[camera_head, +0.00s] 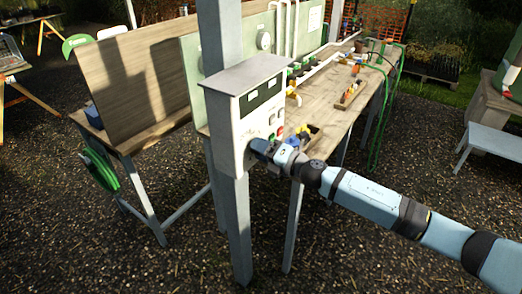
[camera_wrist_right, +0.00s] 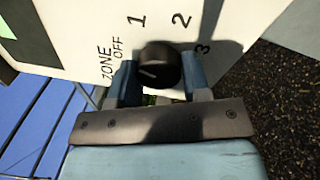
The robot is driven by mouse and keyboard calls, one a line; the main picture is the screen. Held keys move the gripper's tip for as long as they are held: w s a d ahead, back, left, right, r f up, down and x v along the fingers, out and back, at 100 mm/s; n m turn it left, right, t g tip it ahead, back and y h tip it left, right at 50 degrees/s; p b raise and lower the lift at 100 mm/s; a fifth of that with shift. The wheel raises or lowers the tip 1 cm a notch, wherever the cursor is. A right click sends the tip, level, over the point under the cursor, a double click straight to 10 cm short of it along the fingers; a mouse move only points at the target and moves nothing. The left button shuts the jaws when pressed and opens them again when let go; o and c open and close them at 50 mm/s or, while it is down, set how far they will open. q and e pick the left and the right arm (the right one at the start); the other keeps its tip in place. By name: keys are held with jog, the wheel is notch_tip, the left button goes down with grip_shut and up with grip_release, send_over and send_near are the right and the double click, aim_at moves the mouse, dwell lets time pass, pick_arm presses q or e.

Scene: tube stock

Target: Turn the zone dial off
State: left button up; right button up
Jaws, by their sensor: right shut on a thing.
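The zone dial (camera_wrist_right: 158,62) is a round black knob on a white panel (camera_wrist_right: 85,25) in the right wrist view. The panel is marked ZONE OFF, 1, 2 and 3 around it. A short pale line shows on the knob's lower left; I cannot tell for sure which mark it points at. My right gripper (camera_wrist_right: 160,82) has a finger on each side of the knob and is shut on it. In the head view my right gripper (camera_head: 258,148) meets the front of the grey control box (camera_head: 228,150) and hides the dial. My left gripper is out of view.
The box is fixed to a grey post (camera_head: 238,235). A wooden bench (camera_head: 325,105) with fittings runs behind it, and a green reel (camera_head: 101,170) hangs at the left. Coloured buttons (camera_head: 280,131) sit close beside my right gripper. Gravel ground is open in front.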

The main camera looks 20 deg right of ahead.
jog(key=shift+n, duration=2.1)
jog(key=o, duration=0.9)
jog(key=shift+d, duration=0.1)
jog(key=b+v, duration=0.4)
jog(key=v, duration=0.9)
jog(key=shift+s+d, duration=0.25)
jog(key=shift+s, duration=0.05)
